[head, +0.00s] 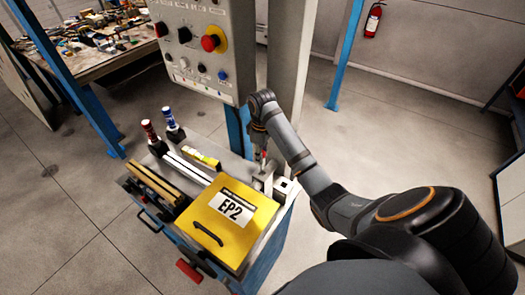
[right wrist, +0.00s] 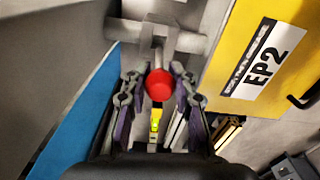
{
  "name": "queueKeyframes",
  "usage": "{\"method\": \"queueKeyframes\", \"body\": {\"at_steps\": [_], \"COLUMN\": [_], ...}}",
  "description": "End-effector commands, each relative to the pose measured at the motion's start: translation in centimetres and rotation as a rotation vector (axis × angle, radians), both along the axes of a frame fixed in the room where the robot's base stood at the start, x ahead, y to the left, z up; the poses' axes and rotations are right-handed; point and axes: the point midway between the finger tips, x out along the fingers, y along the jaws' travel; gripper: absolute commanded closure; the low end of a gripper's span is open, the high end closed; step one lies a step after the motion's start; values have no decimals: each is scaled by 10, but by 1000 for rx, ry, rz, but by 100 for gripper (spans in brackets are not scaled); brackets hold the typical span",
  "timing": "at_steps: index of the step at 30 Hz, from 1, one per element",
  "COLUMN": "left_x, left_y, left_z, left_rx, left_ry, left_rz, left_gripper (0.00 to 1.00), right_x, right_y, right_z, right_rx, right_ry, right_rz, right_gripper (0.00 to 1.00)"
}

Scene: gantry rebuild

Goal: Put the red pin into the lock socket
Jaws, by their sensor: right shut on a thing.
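The red pin (right wrist: 159,86) shows its round red head in the right wrist view, between the fingers of my right gripper (right wrist: 158,78). Its shaft points away toward a grey bracket with a crossbar (right wrist: 185,40). In the head view my right gripper (head: 261,158) points down over the back right corner of the cart, and only a little red shows at its fingers. The bracket (head: 267,182) stands just below it, beside the yellow EP2 box. I cannot tell whether the pin tip touches the bracket, and the socket opening is not clear. My left gripper is out of view.
The yellow EP2 box (head: 219,244) stands close to the gripper on the cart. A grey control panel (head: 200,45) and post (head: 287,70) rise behind. Floor on the right is clear.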

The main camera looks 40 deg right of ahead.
Motion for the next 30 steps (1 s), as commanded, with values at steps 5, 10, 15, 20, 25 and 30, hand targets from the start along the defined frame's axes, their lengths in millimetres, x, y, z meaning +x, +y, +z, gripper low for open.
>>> {"method": "queueKeyframes", "body": {"at_steps": [5, 10, 15, 20, 25, 30], "left_x": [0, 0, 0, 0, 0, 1], "left_y": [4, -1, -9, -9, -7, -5], "left_z": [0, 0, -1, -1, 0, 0], "left_rx": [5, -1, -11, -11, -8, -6], "left_ry": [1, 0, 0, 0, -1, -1], "left_rz": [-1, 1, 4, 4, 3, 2], "left_gripper": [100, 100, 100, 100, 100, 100], "right_x": [0, 0, 1, 1, 1, 0], "right_y": [0, 0, 1, 1, 1, 0], "right_z": [0, 0, -1, -1, -1, -4], "right_rx": [-1, -1, 0, -1, -1, -1], "right_ry": [-1, -1, 0, -1, -1, -1], "right_rz": [0, 0, 0, 0, 0, 0], "right_gripper": [100, 100, 100, 100, 100, 100]}}
